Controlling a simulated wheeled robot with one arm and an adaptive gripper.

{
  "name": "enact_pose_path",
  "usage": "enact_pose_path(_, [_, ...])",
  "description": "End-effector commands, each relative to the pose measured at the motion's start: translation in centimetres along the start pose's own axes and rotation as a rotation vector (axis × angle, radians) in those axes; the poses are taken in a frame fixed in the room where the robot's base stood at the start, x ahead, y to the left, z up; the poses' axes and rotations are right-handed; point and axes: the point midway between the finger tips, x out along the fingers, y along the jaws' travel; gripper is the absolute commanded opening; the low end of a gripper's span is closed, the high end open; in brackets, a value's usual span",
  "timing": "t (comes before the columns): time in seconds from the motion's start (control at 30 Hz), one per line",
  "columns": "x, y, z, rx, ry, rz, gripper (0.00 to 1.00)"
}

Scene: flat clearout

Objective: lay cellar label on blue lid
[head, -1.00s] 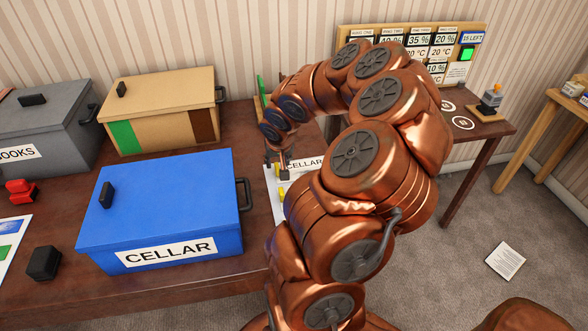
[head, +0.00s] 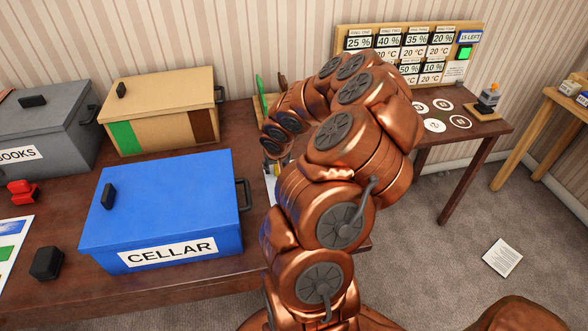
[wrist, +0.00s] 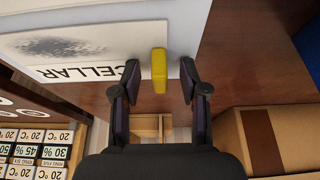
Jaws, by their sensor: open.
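The blue box with its blue lid (head: 165,190) stands closed on the brown table, "CELLAR" printed on its front; a black knob sits on the lid. The white cellar label (wrist: 110,40) shows in the wrist view, with the word CELLAR and a dark smudge. A yellow tab (wrist: 159,70) at its edge lies between the fingers of my gripper (wrist: 160,80), which are open and apart from it on both sides. In the head view my arm hides most of the label, and my gripper (head: 275,158) is right of the blue box.
A tan box (head: 160,110) and a grey box (head: 45,125) stand behind and left of the blue one. A red item (head: 22,192) and a black block (head: 46,263) lie at the left. A panel of percent cards (head: 410,55) stands on the right table.

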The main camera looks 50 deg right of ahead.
Motion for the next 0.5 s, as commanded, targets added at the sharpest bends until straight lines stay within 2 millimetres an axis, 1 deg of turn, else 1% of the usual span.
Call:
enact_pose_path(0.03, [0.0, 0.0, 0.0, 0.0, 0.0, 0.0, 0.43])
enact_pose_path(0.07, [0.0, 0.0, 0.0, 0.0, 0.0, 0.0, 0.4])
enact_pose_path(0.43, [0.0, 0.01, 0.0, 0.0, 0.0, 0.0, 0.01])
enact_pose_path(0.5, [0.0, 0.01, 0.0, 0.0, 0.0, 0.0, 0.0])
